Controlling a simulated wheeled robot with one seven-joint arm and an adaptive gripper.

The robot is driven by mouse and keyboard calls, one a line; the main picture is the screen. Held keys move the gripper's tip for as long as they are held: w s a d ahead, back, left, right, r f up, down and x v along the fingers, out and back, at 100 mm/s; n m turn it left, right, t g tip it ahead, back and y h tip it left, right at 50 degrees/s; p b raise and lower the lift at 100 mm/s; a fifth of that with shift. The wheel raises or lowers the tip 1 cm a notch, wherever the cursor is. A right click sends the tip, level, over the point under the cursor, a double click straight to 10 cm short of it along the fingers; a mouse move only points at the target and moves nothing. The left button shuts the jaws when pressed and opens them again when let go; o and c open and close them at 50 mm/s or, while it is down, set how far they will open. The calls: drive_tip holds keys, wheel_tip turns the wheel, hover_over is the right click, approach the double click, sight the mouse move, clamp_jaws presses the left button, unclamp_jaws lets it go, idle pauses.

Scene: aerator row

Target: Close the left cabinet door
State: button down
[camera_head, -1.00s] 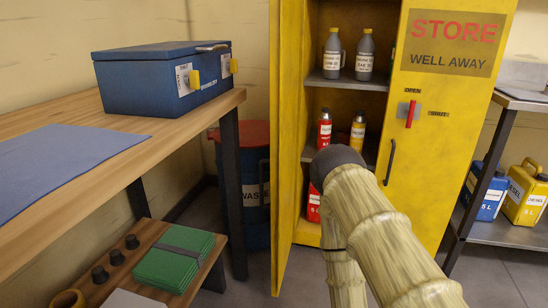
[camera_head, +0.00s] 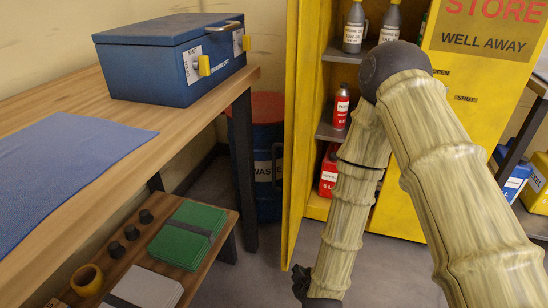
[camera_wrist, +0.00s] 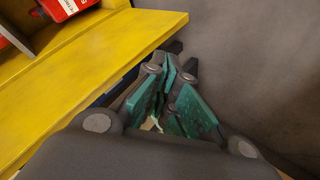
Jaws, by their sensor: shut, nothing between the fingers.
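The yellow cabinet's left door (camera_head: 298,130) stands open, swung out towards me and seen nearly edge-on in the head view. The cabinet's right door (camera_head: 482,75), with the STORE sign, looks closed. My gripper (camera_head: 301,285) hangs low at the bottom of the head view, beside the left door's lower part; my arm hides part of the cabinet. In the wrist view my gripper (camera_wrist: 170,78) has its green-padded fingers together and empty. A yellow panel (camera_wrist: 95,80) runs diagonally close beside the fingers; I cannot tell whether they touch it.
A wooden workbench (camera_head: 95,140) with a blue box (camera_head: 165,75) stands at left. A low shelf (camera_head: 215,255) holds a green stack (camera_head: 185,235). A waste drum (camera_head: 268,150) stands behind the open door. Bottles and a red can (camera_head: 328,175) are inside the cabinet. Floor between is clear.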

drive_tip(key=w+a+r+n+t+p, duration=0.1)
drive_tip(key=w+a+r+n+t, duration=0.2)
drive_tip(key=r, duration=0.5)
drive_tip(key=w+a+r+n+t+p, duration=0.1)
drive_tip(key=w+a+r+n+p, duration=0.1)
drive_tip(key=w+a+r, duration=0.45)
drive_tip(key=n+t+p, duration=0.2)
drive_tip(key=n+t, duration=0.1)
drive_tip(key=t, duration=0.1)
approach(274, 151)
drive_tip(key=s+a+r, duration=0.4)
drive_tip(key=shift+w+d+f+b, duration=0.1)
drive_tip(key=shift+w+d+b, duration=0.45)
drive_tip(key=shift+w, duration=0.8)
drive_tip(key=shift+w+d+b, duration=0.5)
drive_tip(key=shift+w+b, duration=0.05)
drive_tip(key=shift+w, duration=0.8)
drive_tip(key=shift+w+d+b, duration=0.5)
drive_tip(key=shift+w+b, duration=0.05)
drive_tip(key=shift+w, duration=0.85)
drive_tip(key=shift+d+n, duration=0.15)
drive_tip(key=shift+n, duration=0.15)
